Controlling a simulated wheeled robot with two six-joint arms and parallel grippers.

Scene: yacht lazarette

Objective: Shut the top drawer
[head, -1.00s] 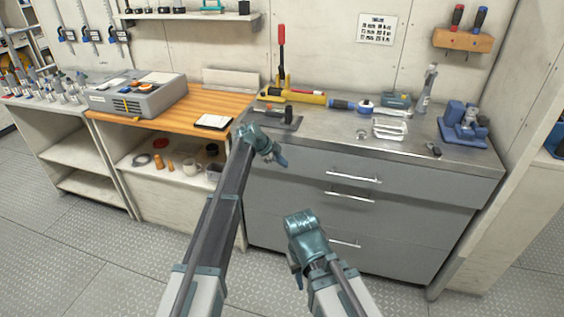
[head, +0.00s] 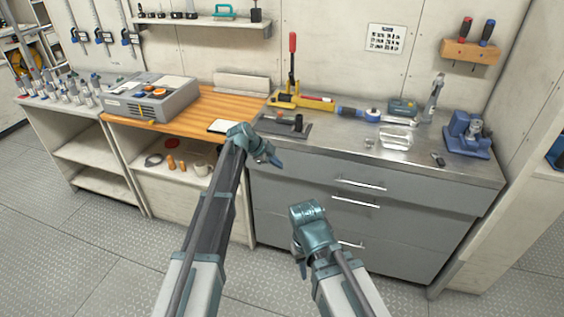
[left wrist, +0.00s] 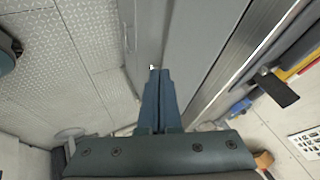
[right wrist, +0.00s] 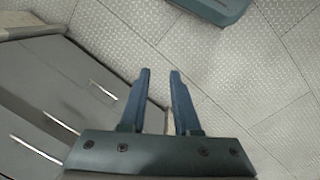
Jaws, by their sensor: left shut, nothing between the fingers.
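The grey drawer cabinet (head: 410,262) stands under a steel worktop. Its top drawer (head: 310,173) has a bar handle (head: 363,184); a shadow band below suggests its front stands out, but how far is unclear. A second handle (head: 356,201) sits close beneath. My left gripper (head: 273,159) is shut and empty, near the top drawer's left end in the head view. In the left wrist view its fingers (left wrist: 157,72) lie over grey cabinet panels; contact cannot be told. My right gripper (head: 300,265) is low before the cabinet; its fingers (right wrist: 160,73) are apart and empty.
On the worktop are a red-handled yellow tool (head: 300,100), a blue vise (head: 467,135), a spray bottle (head: 433,98) and a white tray (head: 397,138). A wooden-topped bench (head: 205,107) stands to the left. The patterned floor (head: 110,250) is clear in front.

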